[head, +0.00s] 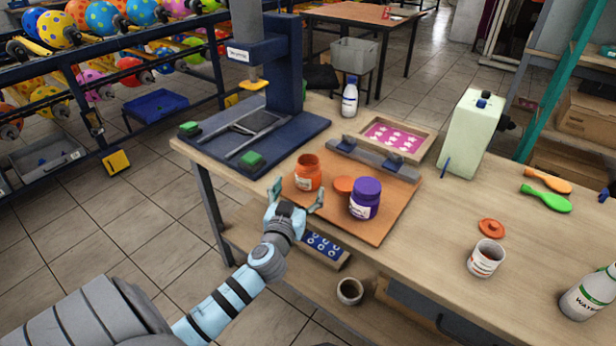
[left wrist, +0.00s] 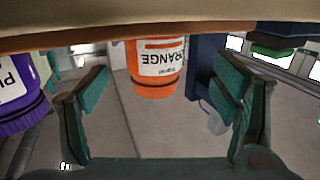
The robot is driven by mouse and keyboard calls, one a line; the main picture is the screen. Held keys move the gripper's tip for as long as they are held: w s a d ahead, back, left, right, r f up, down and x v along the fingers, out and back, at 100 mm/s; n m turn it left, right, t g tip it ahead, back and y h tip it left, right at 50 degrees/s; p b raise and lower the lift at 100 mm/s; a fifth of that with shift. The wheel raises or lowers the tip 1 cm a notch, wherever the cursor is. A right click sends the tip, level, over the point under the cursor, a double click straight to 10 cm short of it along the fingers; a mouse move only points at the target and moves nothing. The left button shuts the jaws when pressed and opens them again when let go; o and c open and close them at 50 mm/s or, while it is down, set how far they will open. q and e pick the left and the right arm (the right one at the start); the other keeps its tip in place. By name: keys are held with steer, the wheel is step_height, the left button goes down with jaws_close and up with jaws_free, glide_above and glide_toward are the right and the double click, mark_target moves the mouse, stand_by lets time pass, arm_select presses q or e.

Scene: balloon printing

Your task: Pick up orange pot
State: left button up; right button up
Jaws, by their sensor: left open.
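The orange pot (head: 308,173) stands upright and open-topped on the wooden board (head: 385,219) on the workbench. My left gripper (head: 297,196) is open and empty, with its green fingers at the near edge of the board, just in front of the pot. In the left wrist view the orange pot (left wrist: 155,68) appears upside down, its label reading "ORANGE", between and beyond the spread fingers (left wrist: 165,95). No finger visibly touches it. My right gripper is in neither view.
A purple jar (head: 365,198) and an orange lid (head: 344,184) are right of the pot on the board. A blue press (head: 285,75) stands behind left. A pink star-patterned screen (head: 397,136) lies behind. A white pot (head: 486,258) is farther right.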

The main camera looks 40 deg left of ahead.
mark_target(305, 183)
arm_select(q)
steer(key=x, duration=0.5)
steer(key=shift+w+d+f, duration=0.15)
steer(key=shift+w, duration=0.35)
steer(key=shift+s, duration=0.1)
steer(key=c, duration=1.4)
